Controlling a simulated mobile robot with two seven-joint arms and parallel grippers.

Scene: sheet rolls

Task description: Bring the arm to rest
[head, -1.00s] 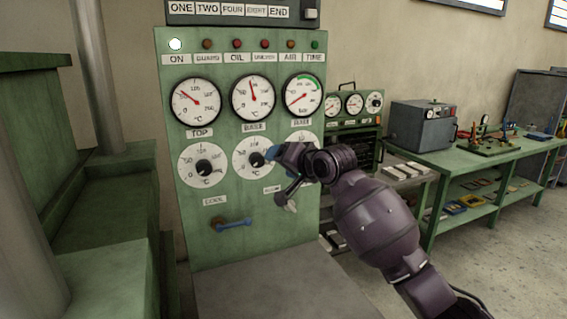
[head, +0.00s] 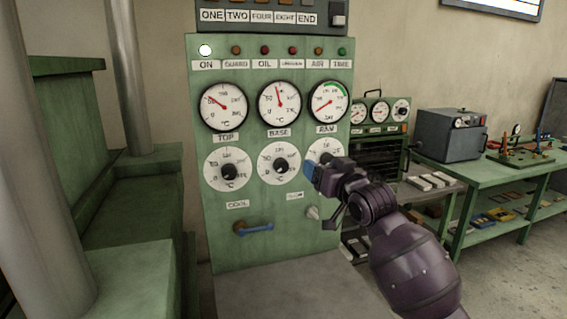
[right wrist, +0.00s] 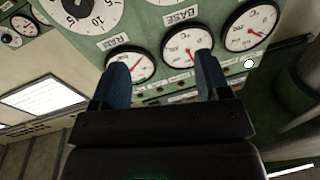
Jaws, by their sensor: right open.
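My right gripper (head: 313,172) is open and empty in the head view. It is in front of the green control panel (head: 225,262), by the lower right dial (head: 326,148), which it partly covers. In the right wrist view its two blue fingers (right wrist: 163,75) stand apart, with nothing between them but the panel's gauges behind. My right arm reaches in from the lower right. My left gripper is not in view.
The panel carries gauges, a blue-handled lever (head: 255,228) and a pale-tipped lever (head: 313,212) just below my right gripper. A green bench (head: 470,170) with a grey box (head: 450,133) stands at right. Green machinery (head: 125,200) is at left.

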